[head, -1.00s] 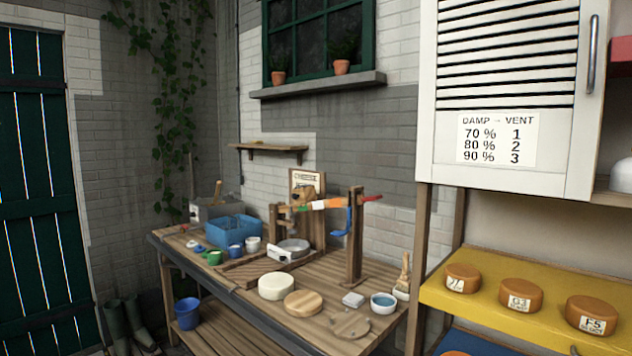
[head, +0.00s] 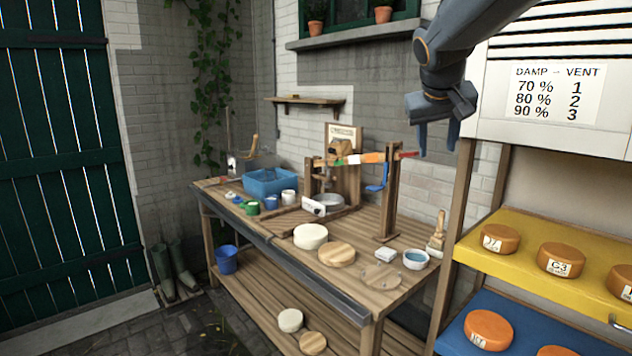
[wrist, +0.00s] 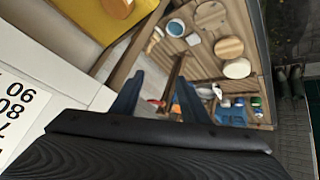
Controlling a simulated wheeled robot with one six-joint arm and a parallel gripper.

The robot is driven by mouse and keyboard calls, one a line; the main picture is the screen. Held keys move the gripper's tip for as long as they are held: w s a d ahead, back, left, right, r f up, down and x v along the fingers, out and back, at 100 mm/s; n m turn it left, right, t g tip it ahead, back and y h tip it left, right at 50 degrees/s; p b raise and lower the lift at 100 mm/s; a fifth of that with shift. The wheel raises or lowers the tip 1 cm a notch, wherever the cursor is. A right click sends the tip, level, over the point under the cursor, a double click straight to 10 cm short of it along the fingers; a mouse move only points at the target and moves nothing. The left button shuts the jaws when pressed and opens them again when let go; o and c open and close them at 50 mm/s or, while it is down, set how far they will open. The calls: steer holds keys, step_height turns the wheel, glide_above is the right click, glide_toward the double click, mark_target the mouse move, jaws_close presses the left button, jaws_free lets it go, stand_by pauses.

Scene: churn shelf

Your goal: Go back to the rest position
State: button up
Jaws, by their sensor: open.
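My gripper (head: 437,135) is at the upper right of the head view, in the air in front of the louvred cabinet and high above the right end of the wooden workbench. Its two fingers point down and stand apart with nothing between them. In the wrist view my gripper (wrist: 157,98) also shows its two dark fingers spread, with the bench beyond them. It touches nothing that I can see.
The white cabinet (head: 570,125) is close beside my gripper. The yellow shelf (head: 560,232) and blue shelf (head: 455,345) hold orange cheeses. A wooden post (head: 390,190) with a coloured beam rises from the workbench (head: 275,228). A blue tub (head: 270,183) stands at its back.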

steer(key=s+a+f+g+y, duration=0.1)
steer(key=s+a+f+g, duration=0.2)
steer(key=s+f, duration=1)
steer(key=s+a+f+g+y, duration=0.2)
steer(key=s+a+f+g, duration=0.1)
steer(key=s+f, duration=1.1)
step_height(320, 180, down, 6)
steer(key=shift+s+a+r+n, duration=0.1)
steer(key=shift+s+a+n, duration=0.2)
steer(key=shift+a, duration=0.6)
